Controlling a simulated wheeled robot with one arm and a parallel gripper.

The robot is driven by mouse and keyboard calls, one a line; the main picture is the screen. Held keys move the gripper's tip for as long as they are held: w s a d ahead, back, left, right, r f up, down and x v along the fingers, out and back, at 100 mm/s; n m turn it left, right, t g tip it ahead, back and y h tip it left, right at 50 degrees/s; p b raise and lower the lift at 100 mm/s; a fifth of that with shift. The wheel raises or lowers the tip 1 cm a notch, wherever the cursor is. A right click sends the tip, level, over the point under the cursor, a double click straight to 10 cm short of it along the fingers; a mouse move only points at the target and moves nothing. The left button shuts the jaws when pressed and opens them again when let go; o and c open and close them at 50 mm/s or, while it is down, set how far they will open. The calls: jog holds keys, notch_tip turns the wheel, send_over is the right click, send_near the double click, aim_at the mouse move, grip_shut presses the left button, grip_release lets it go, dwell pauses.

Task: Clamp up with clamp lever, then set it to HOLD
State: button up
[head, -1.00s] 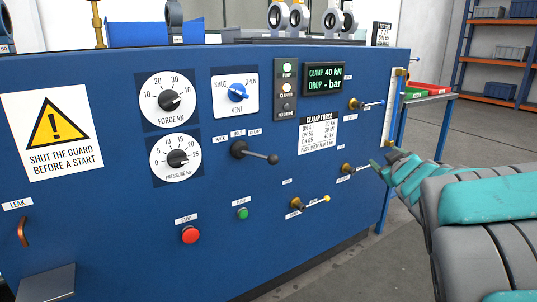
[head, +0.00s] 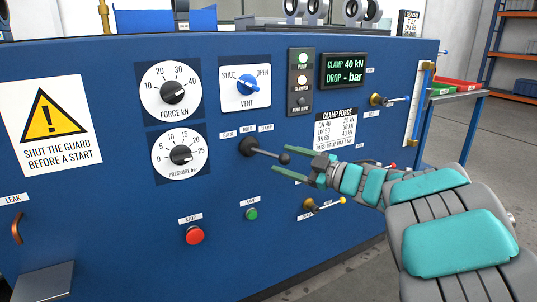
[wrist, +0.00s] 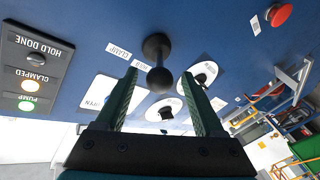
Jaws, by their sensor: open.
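The clamp lever (head: 265,150) is a dark rod with a round ball end, on the blue panel under the BACK, HOLD and CLAMP labels. It points right and slightly down, towards the CLAMP side. My gripper (head: 295,162) is open, with its green fingers around or just in front of the ball. In the wrist view the lever's ball (wrist: 160,79) shows between the two fingertips, with no clear contact. The display (head: 343,69) reads CLAMP 40 kN and DROP - bar. The PUMP lamp (head: 303,59) is green, the CLAMPED lamp (head: 302,81) glows, and the HOLD DONE lamp (head: 301,102) is dark.
Below are a red STOP button (head: 194,235) and a green button (head: 251,214). Small brass-based levers (head: 389,100) are at right.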

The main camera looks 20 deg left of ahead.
aim_at(253, 149)
jog(key=x, duration=0.6)
grip_shut()
dwell(0.5)
dwell(0.9)
